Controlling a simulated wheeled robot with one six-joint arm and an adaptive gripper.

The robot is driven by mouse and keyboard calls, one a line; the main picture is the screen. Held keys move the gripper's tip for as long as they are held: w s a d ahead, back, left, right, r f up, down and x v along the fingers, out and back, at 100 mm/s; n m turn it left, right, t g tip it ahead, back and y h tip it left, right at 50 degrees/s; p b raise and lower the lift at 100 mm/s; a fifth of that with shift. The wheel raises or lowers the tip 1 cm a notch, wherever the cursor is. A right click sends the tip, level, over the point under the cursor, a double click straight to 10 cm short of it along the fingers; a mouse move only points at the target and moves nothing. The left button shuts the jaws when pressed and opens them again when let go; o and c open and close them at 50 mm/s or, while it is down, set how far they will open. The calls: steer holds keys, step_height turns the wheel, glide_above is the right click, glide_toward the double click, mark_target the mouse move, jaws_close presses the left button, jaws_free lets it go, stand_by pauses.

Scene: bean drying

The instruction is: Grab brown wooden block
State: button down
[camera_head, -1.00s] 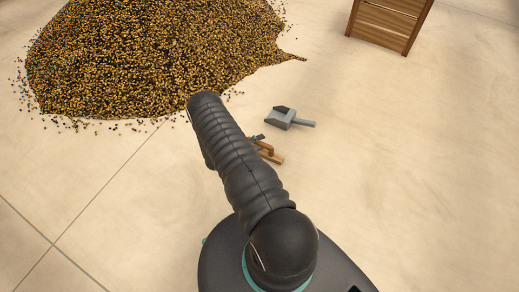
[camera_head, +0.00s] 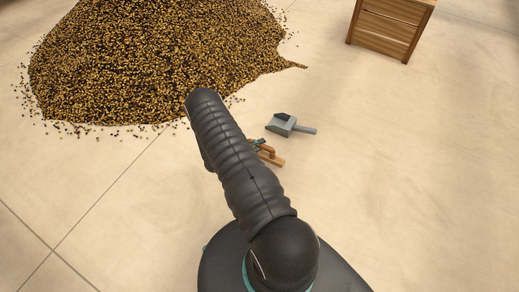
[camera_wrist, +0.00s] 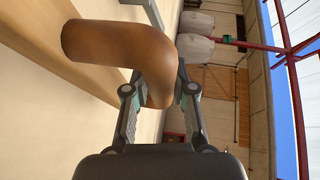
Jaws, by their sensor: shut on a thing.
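The brown wooden block (camera_head: 275,160) lies low by the floor, just right of my arm in the head view, partly hidden by the arm. In the wrist view it is a long light-wood piece (camera_wrist: 45,65) with a smooth brown curved handle (camera_wrist: 115,42). My gripper (camera_wrist: 160,95) is shut on this handle, with one finger on each side of its bent end. In the head view only a small part of my gripper (camera_head: 259,144) shows beside the block. I cannot tell whether the block touches the floor.
A grey scoop (camera_head: 283,125) lies on the floor just beyond the block. A large pile of beans (camera_head: 150,65) spreads at the back left. A wooden crate (camera_head: 387,30) stands at the back right. The floor to the right is clear.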

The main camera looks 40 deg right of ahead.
steer(key=s+d+r, duration=0.1)
steer(key=s+r, duration=0.2)
steer(key=s, duration=0.2)
steer(key=s+r+p, duration=0.1)
steer(key=s+r, duration=0.3)
steer(key=s, duration=0.2)
steer(key=shift+s+d, duration=0.25)
steer(key=shift+d, duration=0.15)
steer(key=shift+r, duration=0.1)
